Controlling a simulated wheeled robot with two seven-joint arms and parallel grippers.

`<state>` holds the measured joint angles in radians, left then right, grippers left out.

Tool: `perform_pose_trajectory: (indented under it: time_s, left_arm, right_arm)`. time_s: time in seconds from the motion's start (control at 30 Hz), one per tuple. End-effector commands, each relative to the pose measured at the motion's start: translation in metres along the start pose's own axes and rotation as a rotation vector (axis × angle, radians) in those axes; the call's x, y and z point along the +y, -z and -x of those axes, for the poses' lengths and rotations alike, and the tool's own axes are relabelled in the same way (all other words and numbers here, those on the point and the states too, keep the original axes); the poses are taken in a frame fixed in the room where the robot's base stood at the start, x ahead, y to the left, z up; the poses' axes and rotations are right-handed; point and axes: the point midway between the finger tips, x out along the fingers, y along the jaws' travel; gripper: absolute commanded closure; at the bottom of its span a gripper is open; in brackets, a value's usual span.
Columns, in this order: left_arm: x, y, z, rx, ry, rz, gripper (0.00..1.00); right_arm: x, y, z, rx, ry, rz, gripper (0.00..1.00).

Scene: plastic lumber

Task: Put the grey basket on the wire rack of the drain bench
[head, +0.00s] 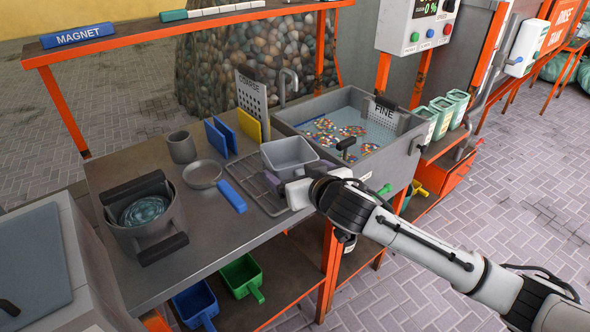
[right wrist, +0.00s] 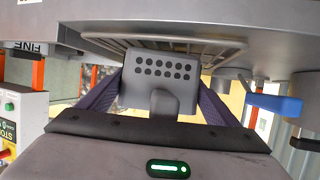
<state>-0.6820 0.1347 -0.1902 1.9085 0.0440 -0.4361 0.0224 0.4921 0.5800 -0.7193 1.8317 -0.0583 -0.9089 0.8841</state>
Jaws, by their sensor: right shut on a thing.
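The grey basket (head: 290,152) is an open box at the sink end of the drain bench (head: 205,238). My right gripper (head: 297,173) has its dark fingers on either side of the basket and is shut on it. In the right wrist view the basket's perforated end (right wrist: 163,72) sits between the fingers (right wrist: 155,100). The wire rack (head: 249,186) lies on the bench, partly under the basket and gripper; its wires also show in the right wrist view (right wrist: 215,57). I cannot tell whether the basket touches the rack. My left gripper is out of view.
A blue-handled tool (head: 232,196) lies along the rack's left edge. A grey dish (head: 203,174), a cup (head: 182,147), and blue and yellow plates (head: 250,126) stand beyond it. The sink (head: 385,165) with coloured flakes adjoins on the right. A pot (head: 143,216) stands at left.

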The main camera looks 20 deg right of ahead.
Motion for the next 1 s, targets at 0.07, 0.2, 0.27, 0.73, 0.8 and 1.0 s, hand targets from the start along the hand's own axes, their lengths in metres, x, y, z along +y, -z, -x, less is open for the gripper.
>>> perform_pose_trajectory:
  time_s: [0.07,0.2,0.27,0.73,0.8,1.0]
  left_arm:
    - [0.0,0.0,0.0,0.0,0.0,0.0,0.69]
    - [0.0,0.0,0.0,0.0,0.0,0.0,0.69]
    - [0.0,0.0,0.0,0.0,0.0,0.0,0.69]
    - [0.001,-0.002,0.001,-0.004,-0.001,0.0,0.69]
    - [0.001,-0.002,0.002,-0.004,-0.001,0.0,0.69]
    - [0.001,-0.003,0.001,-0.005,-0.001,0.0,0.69]
  right_arm:
    - [0.0,0.001,0.0,0.002,0.0,0.0,0.41]
    - [0.0,0.001,0.0,0.002,0.0,0.0,0.41]
    - [0.0,0.001,0.0,0.002,0.0,0.0,0.05]
    - [0.0,-0.001,0.019,0.0,0.001,0.0,0.0]
    - [-0.001,-0.001,0.032,0.0,0.002,0.001,0.0]
    - [0.0,0.0,0.071,0.0,0.001,0.0,0.0]
